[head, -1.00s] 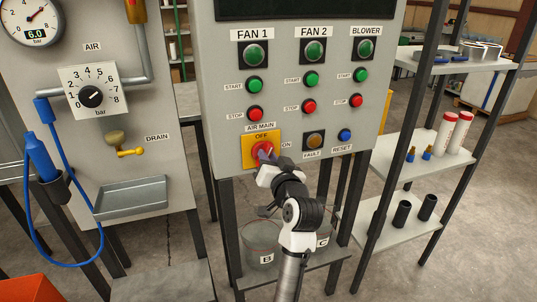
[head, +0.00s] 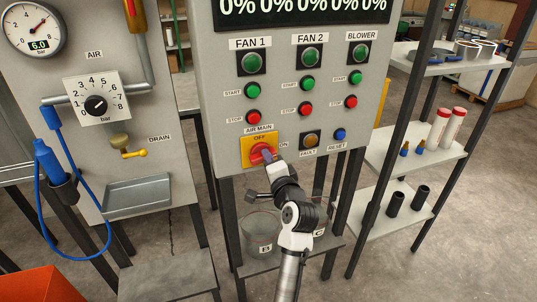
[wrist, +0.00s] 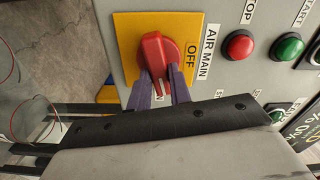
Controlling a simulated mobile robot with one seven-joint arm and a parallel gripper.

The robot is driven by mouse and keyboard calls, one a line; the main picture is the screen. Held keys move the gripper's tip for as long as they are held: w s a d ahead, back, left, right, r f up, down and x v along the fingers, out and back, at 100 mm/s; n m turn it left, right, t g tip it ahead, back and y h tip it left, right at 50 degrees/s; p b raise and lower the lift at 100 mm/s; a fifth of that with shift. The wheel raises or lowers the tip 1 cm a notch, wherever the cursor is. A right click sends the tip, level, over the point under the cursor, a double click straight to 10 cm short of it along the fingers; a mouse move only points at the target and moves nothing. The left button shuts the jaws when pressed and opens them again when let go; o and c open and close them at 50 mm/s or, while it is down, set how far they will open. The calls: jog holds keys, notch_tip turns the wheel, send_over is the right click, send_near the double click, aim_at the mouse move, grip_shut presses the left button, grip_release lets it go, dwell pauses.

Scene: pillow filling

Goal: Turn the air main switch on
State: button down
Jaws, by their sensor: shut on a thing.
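The AIR MAIN switch has a red rotary handle (head: 262,152) on a yellow plate (head: 246,150) at the lower left of the grey panel. In the wrist view the red handle (wrist: 153,54) lies across the plate, its lower end between my fingers, towards the ON mark. The OFF label is uncovered beside the red hub; the ON label is partly hidden by the fingers. My gripper (wrist: 160,90) is shut on the handle. In the head view my gripper (head: 267,157) reaches the switch from the lower right.
START and STOP buttons, the FAULT lamp (head: 311,138) and the blue RESET button (head: 340,134) sit close right of the switch. A clear container (head: 262,226) marked B stands on the shelf below. A rack (head: 410,135) stands at right.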

jog(key=shift+m+p, duration=0.7)
jog(key=shift+m, duration=0.5)
jog(key=shift+f, duration=0.1)
jog(key=c, duration=1.3)
grip_release()
jog(key=b+v, duration=0.4)
jog(key=v, duration=1)
jog(key=shift+w, duration=0.1)
